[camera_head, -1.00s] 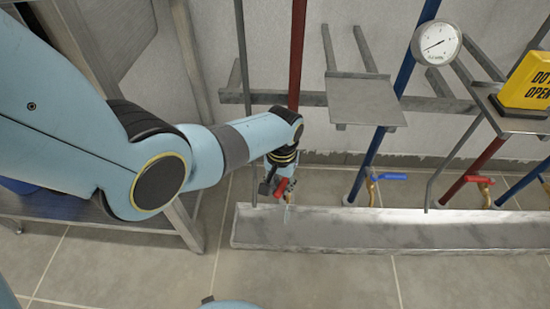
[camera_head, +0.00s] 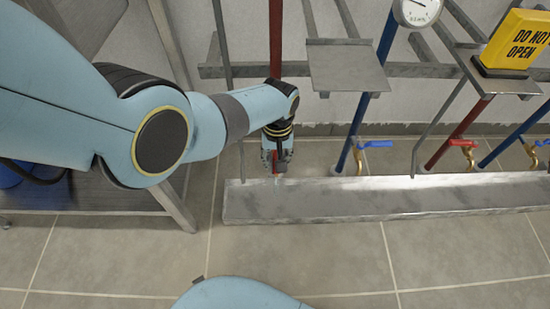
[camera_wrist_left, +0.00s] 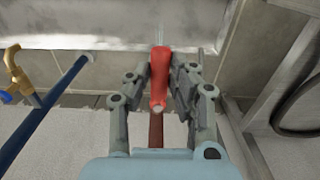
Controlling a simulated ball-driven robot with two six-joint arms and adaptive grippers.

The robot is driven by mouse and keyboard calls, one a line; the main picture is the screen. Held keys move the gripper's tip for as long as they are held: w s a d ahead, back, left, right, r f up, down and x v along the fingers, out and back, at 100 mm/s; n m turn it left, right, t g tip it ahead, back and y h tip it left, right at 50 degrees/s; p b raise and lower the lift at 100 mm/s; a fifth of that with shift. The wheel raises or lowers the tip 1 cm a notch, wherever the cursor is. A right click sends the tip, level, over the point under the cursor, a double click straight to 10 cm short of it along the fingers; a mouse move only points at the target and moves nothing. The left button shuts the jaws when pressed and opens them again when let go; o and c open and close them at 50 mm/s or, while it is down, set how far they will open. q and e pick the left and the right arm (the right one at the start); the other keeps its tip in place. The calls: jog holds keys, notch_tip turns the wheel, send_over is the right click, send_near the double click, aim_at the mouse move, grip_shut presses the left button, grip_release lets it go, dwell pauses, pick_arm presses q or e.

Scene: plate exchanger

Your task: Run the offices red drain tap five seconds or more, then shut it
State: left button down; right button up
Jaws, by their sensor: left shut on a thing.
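The red drain tap lever (camera_wrist_left: 159,72) is between the fingers of my left gripper (camera_wrist_left: 160,85) in the left wrist view. The gripper is shut on it. The lever runs lengthwise, roughly in line with the dark red pipe (camera_wrist_left: 156,130) behind it. In the head view my left gripper (camera_head: 277,160) is at the foot of the leftmost red pipe (camera_head: 276,40), just behind the trough (camera_head: 330,200). The fingers mostly hide the lever and tap body there. A thin pale streak shows beyond the lever in the wrist view; I cannot tell whether it is water.
To the right stand a blue-handled tap (camera_head: 376,144), another red-handled tap (camera_head: 463,143) and a further blue one at the edge. A metal shelf (camera_head: 348,66), gauge (camera_head: 417,10) and yellow "DO NOT OPEN" sign (camera_head: 516,40) are above. The floor in front is clear.

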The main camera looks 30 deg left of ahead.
pick_arm(q)
jog(key=c, duration=1.2)
grip_release()
notch_tip(320, 180, up, 12)
jog(key=shift+f, duration=0.1)
